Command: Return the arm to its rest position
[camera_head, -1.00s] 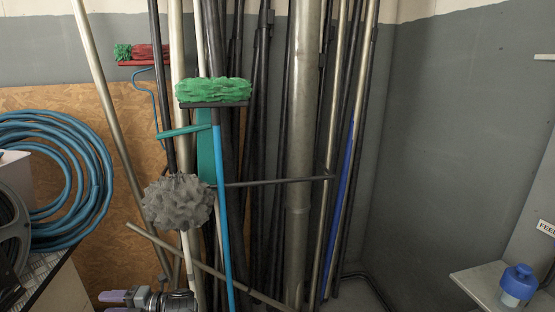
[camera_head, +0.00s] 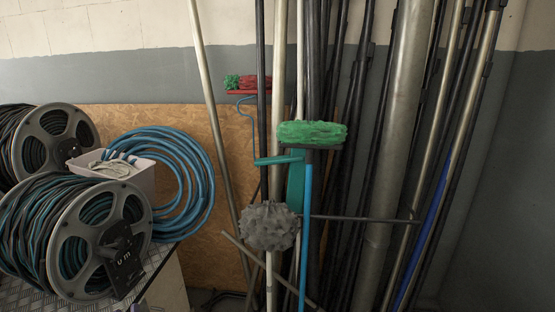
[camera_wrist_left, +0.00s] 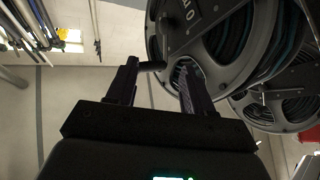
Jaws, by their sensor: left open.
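My left gripper (camera_wrist_left: 158,84) shows in the left wrist view with its two dark fingers apart and nothing seen between them. Beyond the fingers is a hose reel (camera_wrist_left: 205,45), close to them in the picture; I cannot tell how far off it is. In the head view only a small purplish bit of what looks like my left gripper shows at the bottom edge, just right of the front reel (camera_head: 85,240). My right gripper is in neither view.
A metal-topped bench (camera_head: 165,255) carries the reels and a pale bin (camera_head: 140,178). A coiled blue hose (camera_head: 190,175) hangs behind. Poles, a green brush (camera_head: 312,133) and a grey duster (camera_head: 270,226) lean at the wall. Pale floor (camera_wrist_left: 85,120) shows open in the wrist view.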

